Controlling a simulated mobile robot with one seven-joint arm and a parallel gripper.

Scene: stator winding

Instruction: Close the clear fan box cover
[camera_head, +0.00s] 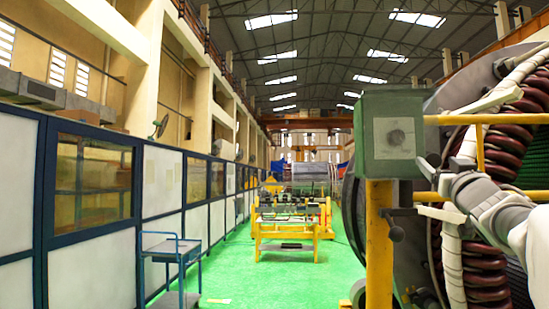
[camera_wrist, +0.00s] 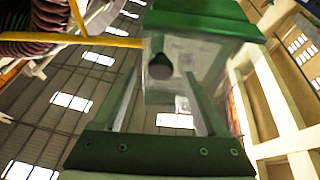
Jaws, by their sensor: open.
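A green box (camera_head: 393,115) sits on top of a yellow post at the right in the head view. Its near face carries a grey square panel with a round mark. In the wrist view the green box (camera_wrist: 205,18) is at the top. A clear cover (camera_wrist: 172,50) shows there in front of its face, with a dark round knob (camera_wrist: 160,66) visible. How far the cover stands open I cannot tell. My gripper (camera_wrist: 161,82) is open, its two fingers pointing up at the cover on either side of the knob. Contact is unclear. In the head view my white arm reaches in from the right.
The yellow post (camera_head: 379,240) stands under the box. A yellow rail (camera_head: 490,118) runs right from it, before a large stator (camera_head: 500,150) with dark red coils. A yellow machine frame (camera_head: 290,220) and a blue cart (camera_head: 172,250) stand on the green floor, which is otherwise open.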

